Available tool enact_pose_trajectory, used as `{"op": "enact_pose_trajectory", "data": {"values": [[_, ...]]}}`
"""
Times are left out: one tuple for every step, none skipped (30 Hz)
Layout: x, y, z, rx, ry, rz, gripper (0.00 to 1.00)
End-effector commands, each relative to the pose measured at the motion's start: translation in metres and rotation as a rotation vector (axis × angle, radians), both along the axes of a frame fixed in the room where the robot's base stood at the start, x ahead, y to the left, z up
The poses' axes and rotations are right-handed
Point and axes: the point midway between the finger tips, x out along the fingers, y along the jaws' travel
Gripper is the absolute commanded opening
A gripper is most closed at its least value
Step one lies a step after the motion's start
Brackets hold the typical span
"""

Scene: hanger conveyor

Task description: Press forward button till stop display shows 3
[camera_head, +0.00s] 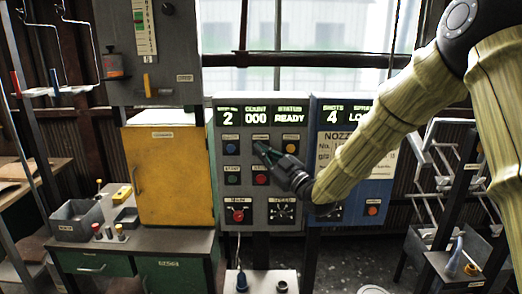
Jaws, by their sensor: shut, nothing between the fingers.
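The grey control panel (258,236) stands in the middle. Its left display (229,117) shows 2, with a label above it too small to read fully. The displays beside it read COUNT 000 and STATUS READY. A blue button (231,147) and an amber button (291,146) flank the top row. A green button (232,180) and a red button (261,179) sit below. My gripper (262,149) is shut and empty, its tip in front of the top row's middle position, hiding the button there. I cannot tell whether it touches. The button labels are too small to read.
A blue panel (380,190) adjoins on the right, its display (332,115) reading 4; my arm crosses it. A yellow cabinet (168,190) and workbench (140,246) stand left. A white rack (437,165) stands right. A red knob (238,215) and dial (282,214) sit low.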

Motion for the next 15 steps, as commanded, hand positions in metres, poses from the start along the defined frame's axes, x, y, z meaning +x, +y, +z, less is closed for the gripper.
{"op": "enact_pose_trajectory", "data": {"values": [[0.0005,0.0000,-0.0003,0.000,0.000,0.000,0.00],[0.0010,0.0000,-0.0005,0.000,0.000,0.000,0.00],[0.0018,0.0000,-0.0007,-0.001,-0.001,0.000,0.00],[0.0027,0.0001,-0.0009,-0.001,-0.001,0.000,0.00],[0.0035,0.0002,-0.0010,-0.001,-0.001,0.000,0.00],[0.0048,0.0003,-0.0011,-0.001,-0.001,0.000,0.00],[0.0057,0.0003,-0.0013,-0.001,-0.001,0.000,0.00],[0.0065,0.0004,-0.0011,-0.001,-0.001,0.000,0.00],[0.0074,0.0005,-0.0009,-0.001,-0.001,0.000,0.00],[0.0079,0.0005,-0.0007,-0.001,-0.001,0.000,0.00],[0.0081,0.0006,-0.0004,0.000,0.000,0.000,0.00],[0.0083,0.0005,0.0000,0.000,0.000,0.000,0.00],[0.0082,0.0006,0.0002,0.000,0.000,0.000,0.00],[0.0082,0.0005,0.0003,0.000,0.000,0.000,0.00],[0.0082,0.0005,0.0003,0.000,0.000,0.000,0.00]]}}
